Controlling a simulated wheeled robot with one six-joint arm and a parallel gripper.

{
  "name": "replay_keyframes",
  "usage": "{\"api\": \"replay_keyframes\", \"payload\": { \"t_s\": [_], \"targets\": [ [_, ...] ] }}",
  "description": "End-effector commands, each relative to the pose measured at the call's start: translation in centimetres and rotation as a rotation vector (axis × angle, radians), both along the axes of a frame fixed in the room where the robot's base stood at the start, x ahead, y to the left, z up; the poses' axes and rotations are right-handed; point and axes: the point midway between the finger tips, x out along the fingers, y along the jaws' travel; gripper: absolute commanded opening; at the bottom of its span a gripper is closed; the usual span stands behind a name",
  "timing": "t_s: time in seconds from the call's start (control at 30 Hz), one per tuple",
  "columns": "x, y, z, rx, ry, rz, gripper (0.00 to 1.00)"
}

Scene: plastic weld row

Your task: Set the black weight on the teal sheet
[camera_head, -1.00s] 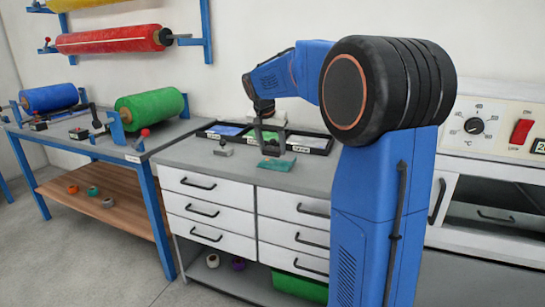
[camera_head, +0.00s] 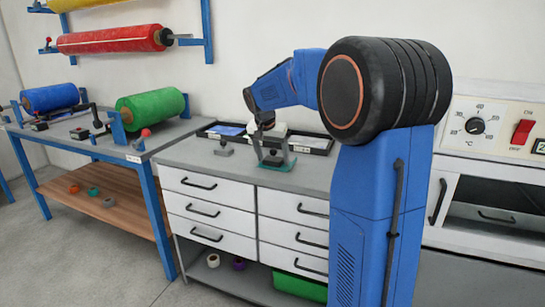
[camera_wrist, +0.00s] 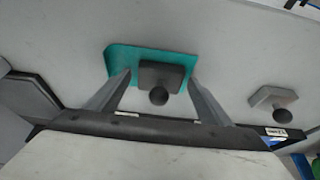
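The teal sheet (camera_head: 289,163) lies on the grey bench top, and it also shows in the wrist view (camera_wrist: 122,55). The black weight (camera_wrist: 172,74), a dark block with a round knob, is on the sheet, toward the edge nearest my gripper in the wrist view. In the head view the weight (camera_head: 272,160) is partly hidden by my gripper (camera_head: 271,153). In the wrist view my gripper (camera_wrist: 160,75) has one finger on each side of the weight, with a narrow gap on both sides. It looks open.
A grey weight (camera_head: 223,149) stands on the bench left of the sheet; it also shows in the wrist view (camera_wrist: 272,98). A black tray (camera_head: 313,144) with compartments runs along the wall behind. The bench in front of the sheet is clear.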

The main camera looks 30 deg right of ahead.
Motion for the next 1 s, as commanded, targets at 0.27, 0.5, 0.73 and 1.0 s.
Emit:
{"api": "replay_keyframes", "payload": {
  "t_s": [0.27,0.5,0.73,1.0],
  "targets": [
    [-0.1,0.1,0.7,0.0,0.0,0.0,0.73],
    [-1.0,1.3,4.2,0.0,-0.003,0.001,0.73],
    [-2.0,2.6,8.3,-0.001,-0.002,0.002,0.73],
    [-2.7,3.5,11.0,0.0,0.0,0.0,0.73]
  ]
}}
